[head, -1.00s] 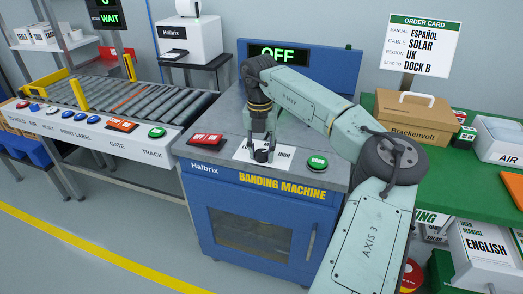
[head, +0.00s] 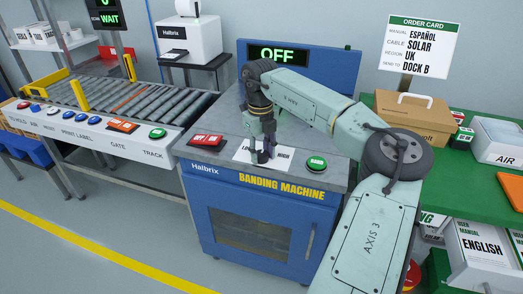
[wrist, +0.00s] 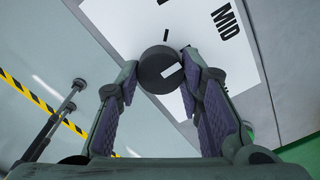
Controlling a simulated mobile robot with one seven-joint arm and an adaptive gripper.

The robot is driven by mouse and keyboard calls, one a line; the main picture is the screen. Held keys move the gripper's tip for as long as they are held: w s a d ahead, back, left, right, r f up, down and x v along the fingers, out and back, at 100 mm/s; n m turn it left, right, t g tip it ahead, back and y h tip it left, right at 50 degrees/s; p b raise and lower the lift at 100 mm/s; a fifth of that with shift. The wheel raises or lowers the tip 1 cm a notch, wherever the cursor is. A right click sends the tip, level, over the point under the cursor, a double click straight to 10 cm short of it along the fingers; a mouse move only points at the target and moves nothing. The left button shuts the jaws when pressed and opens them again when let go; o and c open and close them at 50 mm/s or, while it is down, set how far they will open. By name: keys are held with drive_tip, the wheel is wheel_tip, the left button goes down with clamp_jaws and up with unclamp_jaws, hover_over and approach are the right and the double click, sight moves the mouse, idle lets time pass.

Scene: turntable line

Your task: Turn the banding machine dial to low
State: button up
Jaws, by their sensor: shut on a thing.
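The banding machine (head: 262,222) is a blue cabinet with a grey top. Its dial (wrist: 157,68) is a dark round knob with a white mark, on a white label plate (wrist: 228,62). "MID" shows large on the plate in the wrist view. In the head view, "HIGH" is readable at the dial's right and "LO" shows at its left, partly covered. My gripper (head: 263,160) is above the machine top; in the wrist view its two fingers (wrist: 160,85) are shut on the dial, one on each side. In the head view the fingers mostly hide the dial, so which setting it points to is unclear.
A red button block (head: 206,141) and a green button (head: 317,163) flank the label plate on the machine top. A display (head: 278,54) behind reads "OFF". A roller conveyor (head: 125,95) is at left, a green table with a cardboard box (head: 410,120) at right.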

sight(261, 154)
drive_tip(key=n, duration=0.4)
drive_tip(key=shift+r+n+p, duration=0.1)
drive_tip(key=shift+n+p, duration=0.2)
drive_tip(key=shift+p, duration=0.05)
drive_tip(key=shift+w+n+p, duration=0.1)
drive_tip(key=shift+n+p, duration=0.2)
drive_tip(key=shift+n, duration=1.6)
drive_tip(key=o, duration=1.2)
drive_tip(key=shift+c, duration=0.2)
wheel_tip(261, 154, up, 12)
drive_tip(key=shift+s, duration=0.2)
